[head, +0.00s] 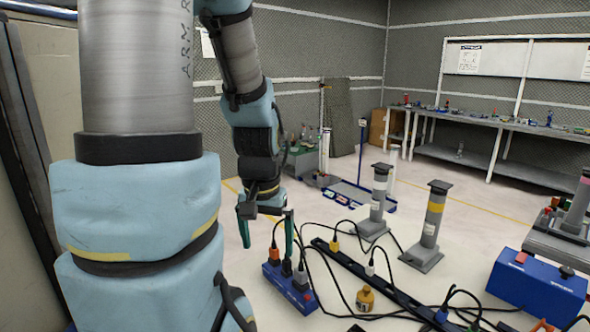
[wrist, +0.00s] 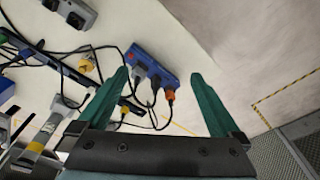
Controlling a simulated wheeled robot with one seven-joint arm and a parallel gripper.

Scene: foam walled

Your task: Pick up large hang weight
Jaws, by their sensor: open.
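A small brass-yellow weight (head: 365,298), which looks like the hang weight, stands on the pale floor among black cables. It also shows in the wrist view (wrist: 86,66), left of the fingers and partly crossed by cables. My gripper (head: 266,238) is open and empty, with its two green fingers pointing down. In the head view it is above and to the left of the weight. In the wrist view the gap between the fingers (wrist: 159,76) faces the blue power strip, not the weight.
A blue power strip (head: 290,288) with plugs lies below my gripper. A long black strip (head: 380,283) with cables runs behind the weight. Two grey posts (head: 432,225) stand beyond, and a blue box (head: 538,288) is at right.

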